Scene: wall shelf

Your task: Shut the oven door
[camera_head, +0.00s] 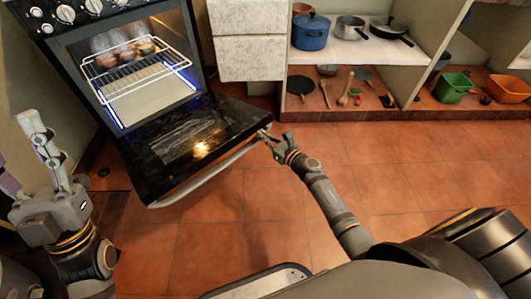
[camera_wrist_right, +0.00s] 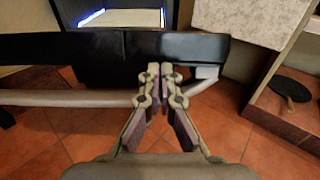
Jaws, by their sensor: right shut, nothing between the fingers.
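The oven (camera_head: 68,40) stands at the upper left in the head view. Its black door (camera_head: 180,150) hangs open, folded down, with a pale bar handle (camera_head: 215,172) along its outer edge. The door (camera_wrist_right: 120,55) and handle (camera_wrist_right: 60,98) also show in the right wrist view. My right gripper (camera_head: 264,135) is shut and empty at the door's right outer corner, by the handle's end; I cannot tell if it touches. The right fingertips (camera_wrist_right: 160,70) overlap the door edge in the wrist view. My left gripper (camera_head: 38,135) is at the left, away from the door; its jaw state is unclear.
Inside the oven is a wire rack (camera_head: 138,68) with several round baked items (camera_head: 125,53). White drawers (camera_head: 249,45) stand right of the oven. Open shelves hold a blue pot (camera_head: 311,32), pans and a green bin (camera_head: 453,87). The tiled floor (camera_head: 400,180) is clear.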

